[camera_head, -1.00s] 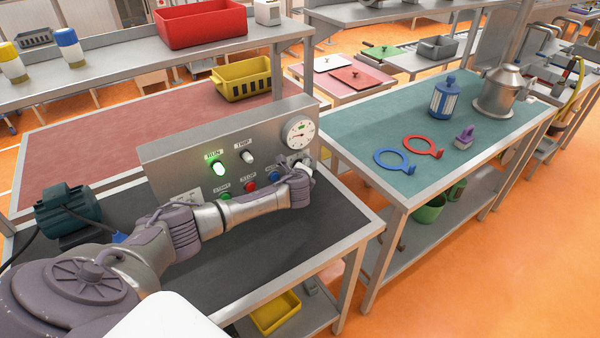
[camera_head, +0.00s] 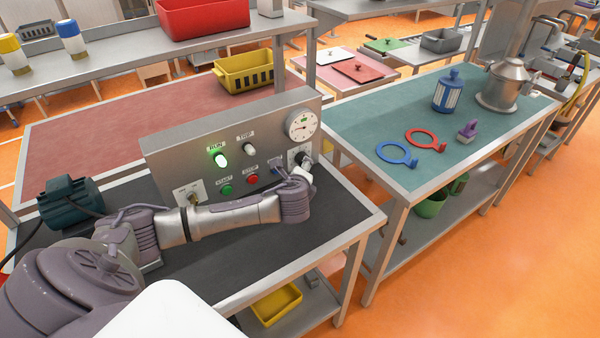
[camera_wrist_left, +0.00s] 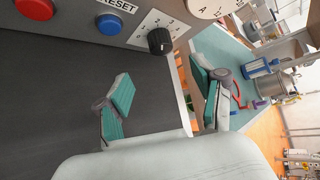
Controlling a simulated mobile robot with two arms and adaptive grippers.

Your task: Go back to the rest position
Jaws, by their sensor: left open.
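My left arm reaches from the lower left across the dark bench top of the control panel (camera_head: 180,150) in the head view. My left gripper (camera_wrist_left: 164,98) is open and empty in the left wrist view, with its two teal-padded fingers wide apart. Between and beyond the fingers is a black knob (camera_wrist_left: 160,41), not touched by them; in the head view the knob (camera_head: 304,159) shows just above my wrist. My gripper's fingers are mostly hidden behind the wrist in the head view. My right gripper is in neither view.
The panel carries a lit green RUN lamp (camera_head: 220,160), a gauge (camera_head: 301,125), a green button (camera_head: 226,190), a red button (camera_head: 253,179) and a blue RESET button (camera_wrist_left: 111,24). A motor (camera_head: 70,203) stands left. A teal-topped table (camera_head: 360,122) stands right, holding rings and vessels.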

